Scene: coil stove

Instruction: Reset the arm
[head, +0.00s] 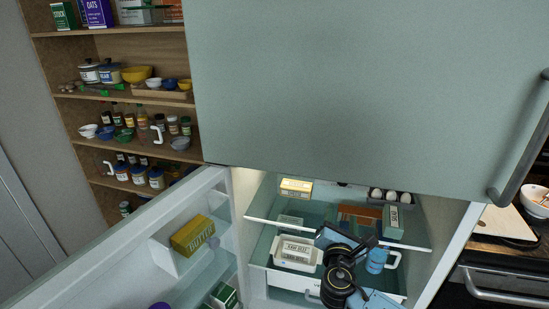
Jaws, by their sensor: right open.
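My right gripper (366,243) is inside the open refrigerator, in front of its middle shelf. It is open, and I see nothing held in it. My black and blue arm links below it hide part of the shelf and the drawer. A white tub (296,253) stands just left of the arm. A blue item (377,260) shows close to the right of the gripper; I cannot tell whether they touch. My left gripper is not in view.
The refrigerator door (210,250) stands open at left, with a yellow butter box (193,235) in its bin. The large pale green upper door (350,80) is closed above. An egg tray (391,196) sits on the upper shelf. Pantry shelves (130,95) are at left, a stove (505,285) at right.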

